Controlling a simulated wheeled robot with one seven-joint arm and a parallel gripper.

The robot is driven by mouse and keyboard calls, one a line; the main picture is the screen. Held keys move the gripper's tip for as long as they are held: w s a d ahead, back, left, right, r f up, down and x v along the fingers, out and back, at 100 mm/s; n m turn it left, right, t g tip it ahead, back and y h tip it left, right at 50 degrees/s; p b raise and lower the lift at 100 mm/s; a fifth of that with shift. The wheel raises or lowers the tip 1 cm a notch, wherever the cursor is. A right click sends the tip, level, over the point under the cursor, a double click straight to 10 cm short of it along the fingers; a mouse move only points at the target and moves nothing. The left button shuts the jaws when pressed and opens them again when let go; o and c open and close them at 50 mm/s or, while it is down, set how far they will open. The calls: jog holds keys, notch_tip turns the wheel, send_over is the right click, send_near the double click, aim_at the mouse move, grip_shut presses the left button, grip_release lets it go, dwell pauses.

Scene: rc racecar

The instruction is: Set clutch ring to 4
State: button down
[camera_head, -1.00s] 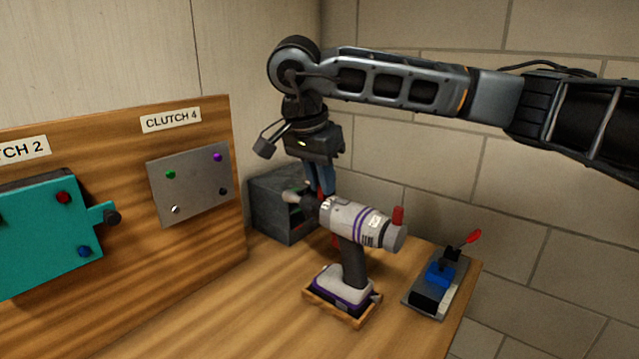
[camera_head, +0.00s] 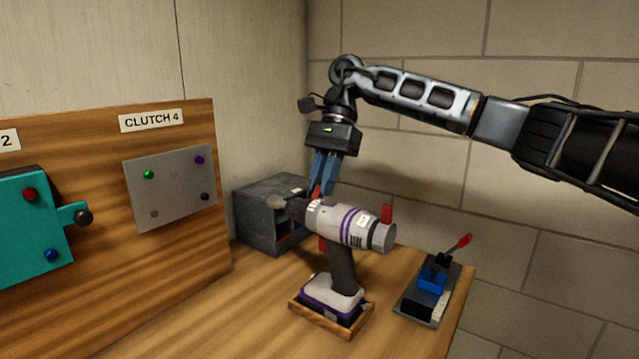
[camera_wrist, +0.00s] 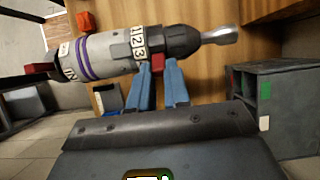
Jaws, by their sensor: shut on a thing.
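A white, grey and purple drill (camera_head: 345,223) stands upright in a wooden cradle (camera_head: 332,319), its nose toward the left. Its clutch ring (camera_head: 314,206) is behind the dark chuck; the wrist view shows the ring (camera_wrist: 138,42) with the numbers 1, 2 and 3. A red tab (camera_wrist: 157,64) projects from the ring and also shows in the head view (camera_head: 316,191). My gripper (camera_head: 319,187) comes down from above with its blue fingers shut on the red tab. In the wrist view the fingers (camera_wrist: 158,72) flank the tab. The ring's pointer mark is too small to read.
A wooden panel (camera_head: 95,290) stands at left with a "CLUTCH 4" label (camera_head: 151,120), a grey plate (camera_head: 172,190) and a teal plate (camera_head: 30,225). A dark bin (camera_head: 265,215) is behind the drill's nose. A red-handled lever fixture (camera_head: 432,282) sits at right.

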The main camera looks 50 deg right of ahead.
jog(key=shift+d+f+y, duration=0.1)
jog(key=shift+d+y, duration=0.1)
jog(key=shift+y, duration=0.2)
jog(key=c, duration=1.1)
grip_release()
jog(key=shift+b+v, duration=0.7)
jog(key=shift+v, duration=3.15)
